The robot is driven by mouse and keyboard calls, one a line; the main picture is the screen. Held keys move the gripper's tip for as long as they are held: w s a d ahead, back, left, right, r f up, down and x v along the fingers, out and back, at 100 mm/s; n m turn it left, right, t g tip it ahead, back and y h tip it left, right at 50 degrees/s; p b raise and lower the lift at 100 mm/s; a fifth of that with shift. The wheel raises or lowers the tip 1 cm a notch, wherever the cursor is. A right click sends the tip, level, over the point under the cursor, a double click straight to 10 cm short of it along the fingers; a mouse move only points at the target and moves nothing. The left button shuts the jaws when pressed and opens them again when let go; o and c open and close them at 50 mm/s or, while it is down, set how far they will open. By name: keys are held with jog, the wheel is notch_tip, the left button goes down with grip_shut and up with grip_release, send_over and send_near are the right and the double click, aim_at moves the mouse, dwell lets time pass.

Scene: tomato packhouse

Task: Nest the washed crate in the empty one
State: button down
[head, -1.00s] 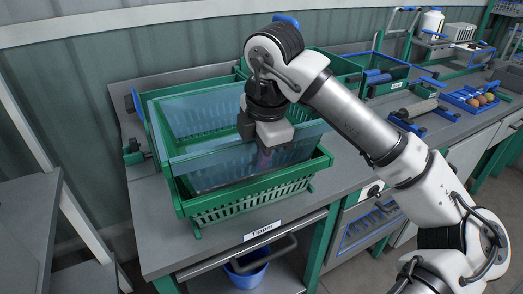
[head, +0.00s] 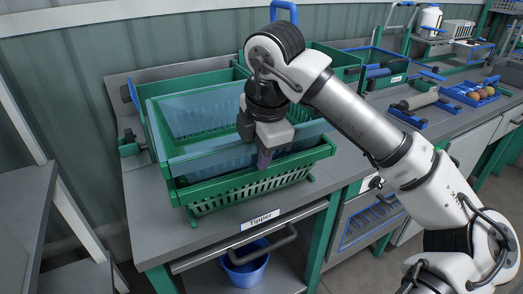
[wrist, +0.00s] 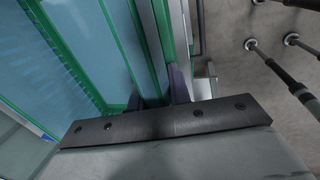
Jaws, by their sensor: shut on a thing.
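The washed crate (head: 208,166) has clear bluish walls and a green rim. My gripper (head: 264,157) is shut on its near wall, and dark fingertips show at the rim. In the wrist view the gripper (wrist: 157,92) also spans the crate's green-edged wall (wrist: 122,45). The empty crate (head: 250,191) is green and slatted, on the bench just below. The washed crate's lower part sits inside the empty crate's opening, behind its front rim. Whether the bottoms touch is hidden.
A label reading Tipper (head: 262,218) is on the bench front, above a blue bucket (head: 245,264). A green crate (head: 335,64) stands close behind on the right. A blue tray with round fruit (head: 472,94) is farther right.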

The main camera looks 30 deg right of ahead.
jog(key=shift+x, duration=0.8)
jog(key=c, duration=1.2)
grip_release()
jog(key=shift+a+f, duration=0.1)
jog(key=shift+a, duration=0.1)
jog(key=c, duration=0.3)
jog(key=shift+c, duration=0.2)
jog(key=shift+w+d+r+p, duration=0.1)
jog(key=shift+w+r+p, duration=0.15)
jog(key=shift+r+p, duration=0.25)
jog(key=shift+w+d+r+p, duration=0.1)
jog(key=shift+w+r+p, duration=0.15)
jog(key=shift+r, duration=0.45)
jog(key=shift+w+p+v, duration=0.2)
jog(key=shift+p+v, duration=0.45)
jog(key=shift+v, duration=0.5)
jog(key=shift+w+p+v, duration=0.15)
jog(key=shift+p+v, duration=0.45)
jog(key=shift+v, duration=0.55)
jog(key=shift+r, duration=0.1)
